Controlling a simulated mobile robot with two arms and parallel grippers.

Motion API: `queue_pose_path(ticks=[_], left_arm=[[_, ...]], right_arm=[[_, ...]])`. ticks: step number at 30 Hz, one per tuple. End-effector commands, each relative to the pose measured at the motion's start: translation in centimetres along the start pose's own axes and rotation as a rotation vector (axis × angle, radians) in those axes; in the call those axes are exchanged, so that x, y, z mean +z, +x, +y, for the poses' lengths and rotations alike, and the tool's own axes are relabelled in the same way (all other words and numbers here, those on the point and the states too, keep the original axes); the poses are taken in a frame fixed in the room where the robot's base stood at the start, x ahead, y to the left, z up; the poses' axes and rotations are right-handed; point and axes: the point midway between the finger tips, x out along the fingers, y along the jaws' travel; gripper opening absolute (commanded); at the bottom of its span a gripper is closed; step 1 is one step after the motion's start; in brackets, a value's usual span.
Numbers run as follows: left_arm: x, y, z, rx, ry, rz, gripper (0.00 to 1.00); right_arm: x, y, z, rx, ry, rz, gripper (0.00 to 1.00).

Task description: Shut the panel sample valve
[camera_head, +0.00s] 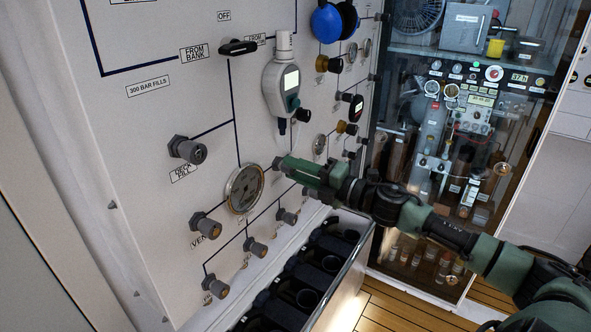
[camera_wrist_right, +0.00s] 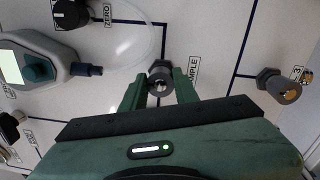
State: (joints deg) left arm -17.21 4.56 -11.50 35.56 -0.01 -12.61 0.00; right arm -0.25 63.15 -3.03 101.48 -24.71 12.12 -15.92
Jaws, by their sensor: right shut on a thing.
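The panel sample valve (camera_wrist_right: 160,80) is a small dark round fitting with a metallic centre, beside the label SAMPLE (camera_wrist_right: 192,68) in the right wrist view. My right gripper (camera_wrist_right: 160,92) has one green finger on each side of it and is shut on it. In the head view my right gripper (camera_head: 288,164) reaches in from the right to the white panel (camera_head: 140,130), just right of a round gauge (camera_head: 244,188). There the gripper hides most of the valve, and its turn position cannot be told. My left gripper is not in view.
A handheld analyser (camera_head: 281,85) hangs above my right gripper; it also shows in the wrist view (camera_wrist_right: 40,67). Other valve knobs (camera_head: 187,149) stick out nearby. A black-lined bin (camera_head: 300,290) stands below. A glass-fronted cabinet (camera_head: 450,130) is at the right.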

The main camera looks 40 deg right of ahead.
Motion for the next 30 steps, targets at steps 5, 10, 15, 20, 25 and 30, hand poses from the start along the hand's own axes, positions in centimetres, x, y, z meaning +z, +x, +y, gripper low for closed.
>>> queue_pose_path(ticks=[5,10,15,20,25,30], left_arm=[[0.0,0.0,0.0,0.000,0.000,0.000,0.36],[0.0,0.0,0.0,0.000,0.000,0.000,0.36],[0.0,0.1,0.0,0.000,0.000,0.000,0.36],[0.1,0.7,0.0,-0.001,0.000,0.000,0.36],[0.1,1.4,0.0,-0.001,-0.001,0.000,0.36],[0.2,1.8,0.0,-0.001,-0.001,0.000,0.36]], right_arm=[[0.0,0.0,-0.1,-0.002,0.003,0.000,0.51],[0.0,0.0,-0.1,-0.001,0.001,0.000,0.51],[-0.1,-0.2,-0.1,-0.001,0.001,0.000,0.51],[-0.1,-1.3,-0.5,-0.004,0.003,0.000,0.51],[-0.2,-3.1,-0.5,-0.005,0.002,0.002,0.51],[-0.1,-5.0,-0.5,-0.005,0.004,0.001,0.51]])
